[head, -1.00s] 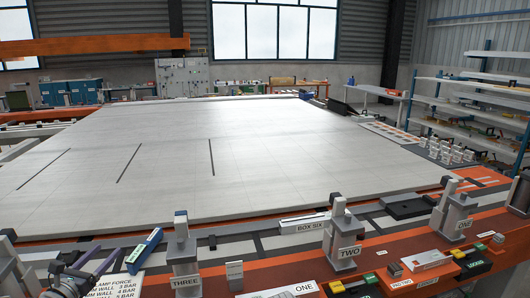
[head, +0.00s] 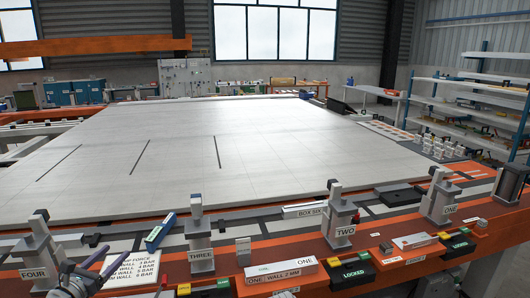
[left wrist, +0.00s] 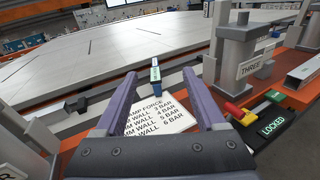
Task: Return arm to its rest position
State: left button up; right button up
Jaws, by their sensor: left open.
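My left gripper (head: 92,270) is at the lower left of the head view, beside the white clamp-force card (head: 130,271). It is open, and nothing shows between its two purple fingers (left wrist: 160,76) in the left wrist view. In that view the card (left wrist: 158,117) shows beyond and between the fingers. A small blue-and-white device (head: 160,232) lies just past the card; it also shows in the left wrist view (left wrist: 156,74). My right gripper is not in view.
Grey clamp posts FOUR (head: 36,252), THREE (head: 200,245), TWO (head: 340,222) and ONE (head: 438,200) stand along the orange front rail. A large pale panel (head: 200,150) lies behind them. Black LOCKED boxes (head: 353,273) sit on the front edge.

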pick_arm(q)
jog(key=s+d+f+m+g+h+p, duration=0.1)
jog(key=d+f+m+g+p, duration=0.2)
jog(key=d+m, duration=0.55)
jog(key=s+d+f+m+g+h+p, duration=0.15)
jog(key=d+m+g, duration=0.35)
jog(key=d, duration=0.6)
jog(key=d+f+m+g+h+p, duration=0.2)
jog(key=d+f+m+g, duration=0.15)
jog(key=d+m, duration=0.4)
jog(key=s+d+m+g+y+p, duration=0.6)
jog(key=s+d+m+y, duration=0.3)
jog(key=s+m, duration=0.4)
jog(key=shift+s+d+m, duration=0.2)
jog(key=shift+d+m, duration=0.1)
jog(key=shift+m, duration=1.1)
jog(key=shift+f+y, duration=0.1)
jog(key=shift+y, duration=0.15)
